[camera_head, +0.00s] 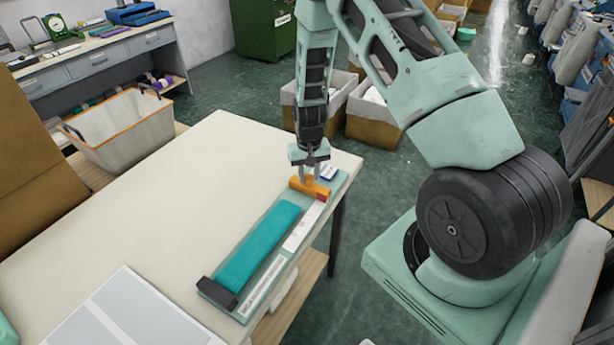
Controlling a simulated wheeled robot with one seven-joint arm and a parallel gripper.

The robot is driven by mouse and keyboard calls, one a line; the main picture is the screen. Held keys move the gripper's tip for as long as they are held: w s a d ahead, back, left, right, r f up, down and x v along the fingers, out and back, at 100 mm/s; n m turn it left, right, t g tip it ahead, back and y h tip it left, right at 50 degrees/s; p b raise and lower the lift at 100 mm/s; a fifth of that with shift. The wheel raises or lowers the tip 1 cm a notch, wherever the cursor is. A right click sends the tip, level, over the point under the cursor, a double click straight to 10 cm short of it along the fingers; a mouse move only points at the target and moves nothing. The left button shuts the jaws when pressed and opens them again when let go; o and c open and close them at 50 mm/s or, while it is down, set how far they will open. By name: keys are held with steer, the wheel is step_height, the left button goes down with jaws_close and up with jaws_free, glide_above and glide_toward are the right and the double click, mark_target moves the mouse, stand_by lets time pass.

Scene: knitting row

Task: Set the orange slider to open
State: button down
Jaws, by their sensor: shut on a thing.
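The orange slider (309,187) sits across the far end of a long teal device (262,243) on the cream table. A white scale strip (300,229) runs along the device's right side. A dark block (217,292) is at the device's near end. My gripper (310,177) points down over the slider and is shut on it. The fingertips partly cover the slider's top.
The cream table (160,205) is clear left of the device, with a grey and white sheet (125,310) at its near edge. A white basket (122,128) stands beyond the left edge. Bins (375,115) stand on the floor behind. My arm fills the upper right.

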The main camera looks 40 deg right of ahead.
mark_target(310, 176)
steer(key=c, duration=1.1)
jaws_free()
steer(key=shift+w+d, duration=0.1)
steer(key=shift+d, duration=0.2)
steer(key=shift+o, duration=0.2)
steer(key=shift+a, duration=0.1)
step_height(310, 176, up, 18)
steer(key=b, duration=0.4)
steer(key=shift+f, duration=0.25)
steer(key=s+a+r+n+y+b, duration=0.1)
steer(key=s+a+r+n, duration=0.3)
steer(key=a, duration=0.7)
steer(key=s+a+f+n+b, duration=0.1)
steer(key=s+a+n, duration=0.1)
steer(key=s+a, duration=0.65)
steer(key=s+a+n, duration=0.6)
steer(key=s+a, duration=0.4)
steer(key=s, duration=0.4)
steer(key=shift+s+a+r+n+b, duration=0.15)
steer(key=shift+s+a+n+b, duration=0.05)
steer(key=shift+a+n+b, duration=0.2)
